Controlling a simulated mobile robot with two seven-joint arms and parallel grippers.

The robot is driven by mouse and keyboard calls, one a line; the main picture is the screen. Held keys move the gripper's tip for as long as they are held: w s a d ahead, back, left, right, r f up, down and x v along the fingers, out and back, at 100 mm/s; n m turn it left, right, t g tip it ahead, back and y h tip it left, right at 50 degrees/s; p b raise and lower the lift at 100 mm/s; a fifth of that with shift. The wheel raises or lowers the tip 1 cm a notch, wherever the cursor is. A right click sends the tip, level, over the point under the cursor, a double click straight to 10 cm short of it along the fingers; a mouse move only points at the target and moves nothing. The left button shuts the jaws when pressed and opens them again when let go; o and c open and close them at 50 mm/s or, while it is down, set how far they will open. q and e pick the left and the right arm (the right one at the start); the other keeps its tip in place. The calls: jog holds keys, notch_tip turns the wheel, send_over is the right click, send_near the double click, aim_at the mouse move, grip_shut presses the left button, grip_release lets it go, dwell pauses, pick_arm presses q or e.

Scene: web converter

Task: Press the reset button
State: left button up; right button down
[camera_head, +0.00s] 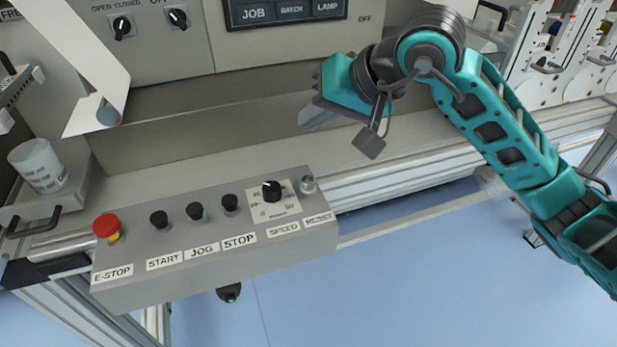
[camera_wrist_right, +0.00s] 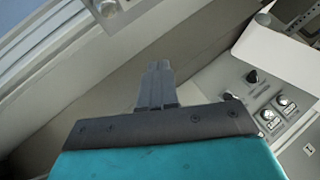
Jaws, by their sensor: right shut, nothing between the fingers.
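The reset button (camera_head: 308,184) is a small pale grey button at the right end of the grey control box (camera_head: 200,262), above the RESET label. My right gripper (camera_head: 318,115) is above and slightly right of it in the head view, apart from the box, with its fingers pointing left. In the right wrist view its fingers (camera_wrist_right: 157,85) are together with nothing between them. A small round silver knob shows at the top of the wrist view (camera_wrist_right: 106,9); I cannot tell for sure if it is the reset button. My left gripper is not in view.
The box also carries the red E-STOP (camera_head: 106,227), black START, JOG and STOP buttons, and the speed dial (camera_head: 271,190). A panel with a JOB display (camera_head: 285,11) stands behind. Blue floor lies open in front.

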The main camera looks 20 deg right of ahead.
jog(key=b, duration=0.4)
send_over(314, 181)
notch_tip(314, 181, down, 7)
jog(key=shift+f, duration=0.15)
jog(key=shift+f+b, duration=0.6)
jog(key=shift+b, duration=0.1)
jog(key=shift+f, duration=0.15)
pick_arm(q)
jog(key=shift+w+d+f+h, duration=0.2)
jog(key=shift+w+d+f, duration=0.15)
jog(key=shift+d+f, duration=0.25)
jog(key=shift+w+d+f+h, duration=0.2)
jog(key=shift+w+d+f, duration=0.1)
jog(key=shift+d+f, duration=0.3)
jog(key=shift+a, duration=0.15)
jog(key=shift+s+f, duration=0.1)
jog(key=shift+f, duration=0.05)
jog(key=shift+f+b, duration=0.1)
jog(key=shift+b, duration=0.25)
pick_arm(e)
jog(key=shift+f, duration=0.1)
